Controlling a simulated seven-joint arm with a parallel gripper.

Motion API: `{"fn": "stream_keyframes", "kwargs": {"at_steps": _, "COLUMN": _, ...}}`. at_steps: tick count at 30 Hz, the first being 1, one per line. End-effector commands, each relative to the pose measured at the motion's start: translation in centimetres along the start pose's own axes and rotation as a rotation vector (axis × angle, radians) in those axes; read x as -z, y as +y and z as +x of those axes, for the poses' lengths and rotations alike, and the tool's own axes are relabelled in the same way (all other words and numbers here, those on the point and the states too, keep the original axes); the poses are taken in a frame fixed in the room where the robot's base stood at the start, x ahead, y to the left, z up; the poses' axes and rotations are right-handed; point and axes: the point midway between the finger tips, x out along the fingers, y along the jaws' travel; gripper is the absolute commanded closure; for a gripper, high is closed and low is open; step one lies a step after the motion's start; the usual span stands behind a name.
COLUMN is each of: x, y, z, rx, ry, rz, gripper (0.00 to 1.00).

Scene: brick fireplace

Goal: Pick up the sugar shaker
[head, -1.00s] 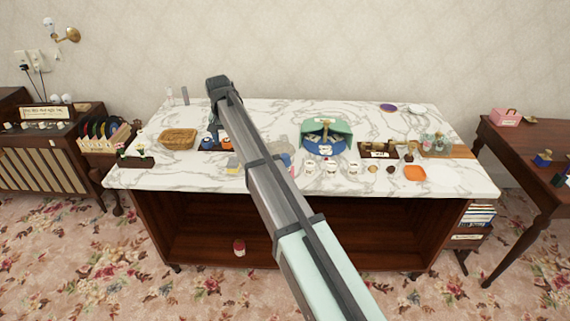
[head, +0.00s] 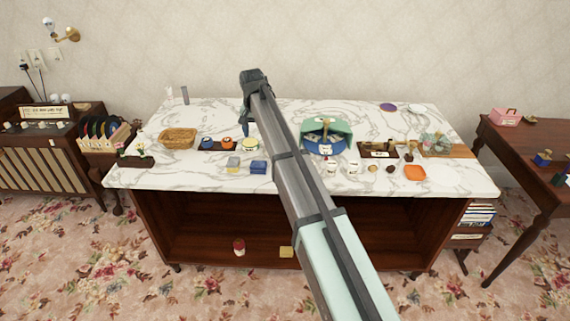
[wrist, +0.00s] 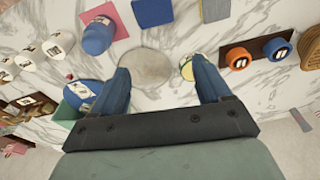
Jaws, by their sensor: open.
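No item is clearly recognisable as the sugar shaker. My gripper (head: 247,127) points down above the counter, right of both cylinders. In the wrist view my gripper (wrist: 160,64) is open, its two blue fingers apart and holding nothing. A round pale grey shape (wrist: 145,68) shows between the fingers; I cannot tell what it is. My arm hides part of the counter in the head view.
Bare marble shows at the back.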

Motion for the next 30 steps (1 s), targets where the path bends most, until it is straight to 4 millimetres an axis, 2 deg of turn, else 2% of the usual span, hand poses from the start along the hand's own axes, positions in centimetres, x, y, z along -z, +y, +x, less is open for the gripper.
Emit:
{"fn": "stream_keyframes", "kwargs": {"at_steps": 1, "x": -0.4, "y": 2.4, "z": -0.1, "rx": -0.001, "ry": 0.002, "rz": 0.022, "gripper": 0.23}}
{"fn": "stream_keyframes", "kwargs": {"at_steps": 6, "x": -2.1, "y": 8.6, "z": -0.5, "rx": 0.014, "ry": 0.024, "rz": 0.079, "gripper": 0.23}}
{"fn": "stream_keyframes", "kwargs": {"at_steps": 10, "x": -3.8, "y": 11.3, "z": -0.8, "rx": 0.04, "ry": 0.061, "rz": 0.055, "gripper": 0.23}}
{"fn": "stream_keyframes", "kwargs": {"at_steps": 15, "x": -6.2, "y": 12.0, "z": -1.0, "rx": 0.081, "ry": 0.126, "rz": -0.076, "gripper": 0.23}}
{"fn": "stream_keyframes", "kwargs": {"at_steps": 17, "x": -6.5, "y": 11.9, "z": -1.0, "rx": 0.092, "ry": 0.153, "rz": -0.138, "gripper": 0.23}}
{"fn": "stream_keyframes", "kwargs": {"at_steps": 24, "x": -5.4, "y": 11.3, "z": -1.2, "rx": 0.102, "ry": 0.221, "rz": -0.318, "gripper": 0.23}}
{"fn": "stream_keyframes", "kwargs": {"at_steps": 30, "x": -5.1, "y": 11.1, "z": -0.5, "rx": 0.096, "ry": 0.226, "rz": -0.371, "gripper": 0.23}}
